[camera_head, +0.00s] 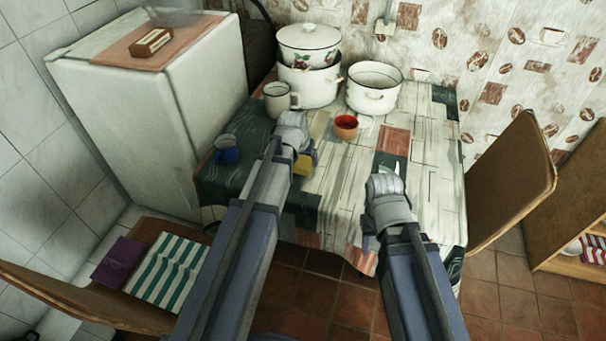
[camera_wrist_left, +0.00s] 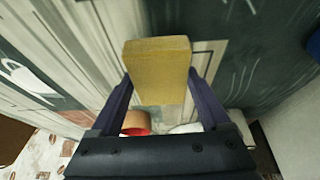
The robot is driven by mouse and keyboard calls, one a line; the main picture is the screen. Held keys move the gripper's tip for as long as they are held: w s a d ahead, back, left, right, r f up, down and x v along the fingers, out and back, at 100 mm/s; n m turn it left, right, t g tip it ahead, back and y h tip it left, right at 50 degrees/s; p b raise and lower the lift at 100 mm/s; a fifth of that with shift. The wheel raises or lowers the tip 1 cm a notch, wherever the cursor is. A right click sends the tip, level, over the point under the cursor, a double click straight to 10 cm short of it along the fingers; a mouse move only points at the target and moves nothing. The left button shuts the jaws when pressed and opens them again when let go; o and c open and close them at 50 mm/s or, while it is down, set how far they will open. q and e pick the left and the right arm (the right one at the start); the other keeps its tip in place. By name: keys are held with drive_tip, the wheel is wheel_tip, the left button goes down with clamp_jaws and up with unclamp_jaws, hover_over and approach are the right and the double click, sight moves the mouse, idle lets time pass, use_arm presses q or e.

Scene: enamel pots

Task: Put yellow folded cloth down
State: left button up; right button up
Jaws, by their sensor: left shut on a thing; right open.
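The yellow folded cloth (camera_wrist_left: 160,72) is a small block held between the fingers of my left gripper (camera_wrist_left: 158,85) in the left wrist view. In the head view a corner of the cloth (camera_head: 303,166) shows below my left gripper (camera_head: 305,155), over the left part of the patterned tablecloth (camera_head: 345,200). The gripper and wrist hide the rest of it. I cannot tell whether the cloth touches the table. My right gripper (camera_head: 392,172) is open with nothing seen in it, over the right-middle of the table.
A blue mug (camera_head: 227,149) and white mug (camera_head: 279,100) stand left of my left gripper. A red-and-orange cup (camera_head: 346,127) stands between the grippers, farther back. A lidded pot (camera_head: 309,85) and an open pot (camera_head: 373,90) stand at the back. The table's right part is clear.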

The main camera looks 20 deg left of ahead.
use_arm(q)
drive_tip(key=shift+f+b, duration=1.75)
drive_tip(key=shift+f, duration=0.15)
drive_tip(key=shift+f+b, duration=0.25)
drive_tip(key=shift+b, duration=0.05)
drive_tip(key=o, duration=1)
drive_tip(key=shift+s+r, duration=0.1)
drive_tip(key=shift+d, duration=0.1)
